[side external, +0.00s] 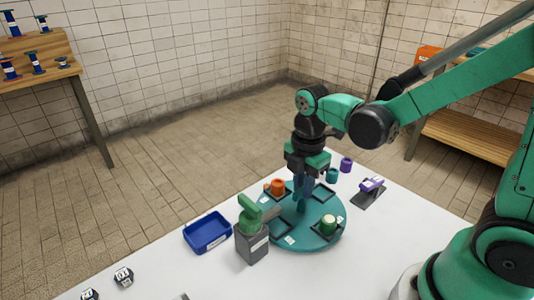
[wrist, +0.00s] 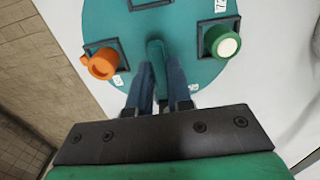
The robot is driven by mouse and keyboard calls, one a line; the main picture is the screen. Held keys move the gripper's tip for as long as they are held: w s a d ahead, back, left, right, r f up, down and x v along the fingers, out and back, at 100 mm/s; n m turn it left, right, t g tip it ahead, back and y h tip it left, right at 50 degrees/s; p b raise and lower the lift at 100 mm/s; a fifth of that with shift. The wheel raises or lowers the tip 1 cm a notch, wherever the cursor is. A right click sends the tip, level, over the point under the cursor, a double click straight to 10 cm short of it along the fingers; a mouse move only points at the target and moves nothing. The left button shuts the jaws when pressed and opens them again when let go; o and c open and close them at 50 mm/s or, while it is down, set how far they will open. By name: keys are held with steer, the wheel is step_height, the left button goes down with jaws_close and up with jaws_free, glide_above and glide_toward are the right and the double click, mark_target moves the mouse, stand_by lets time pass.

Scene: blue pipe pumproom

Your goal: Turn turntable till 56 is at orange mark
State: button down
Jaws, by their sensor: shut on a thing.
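The teal round turntable (side external: 285,240) lies on the white table and carries several dark square frames and small white number labels (side external: 290,240). The labels are too small to read. An orange mug (side external: 277,186) and a green cup with a pale top (side external: 328,224) sit in frames on it. My gripper (side external: 302,195) points down over the turntable's middle, its blue fingers shut on the teal upright handle. In the wrist view the handle (wrist: 156,58) stands between the fingertips (wrist: 157,85), with the orange mug (wrist: 101,65) left and the green cup (wrist: 221,43) right. I cannot make out an orange mark.
A grey block with a green top (side external: 251,235) stands close at the turntable's front left, beside a blue tray (side external: 207,232). A purple thing on a dark pad (side external: 370,188), a purple cup (side external: 346,164) and a teal cup (side external: 331,176) are behind right. Labelled blocks (side external: 124,277) lie front left.

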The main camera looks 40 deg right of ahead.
steer(key=c, duration=0.8)
jaws_free()
steer(key=shift+r, duration=2.8)
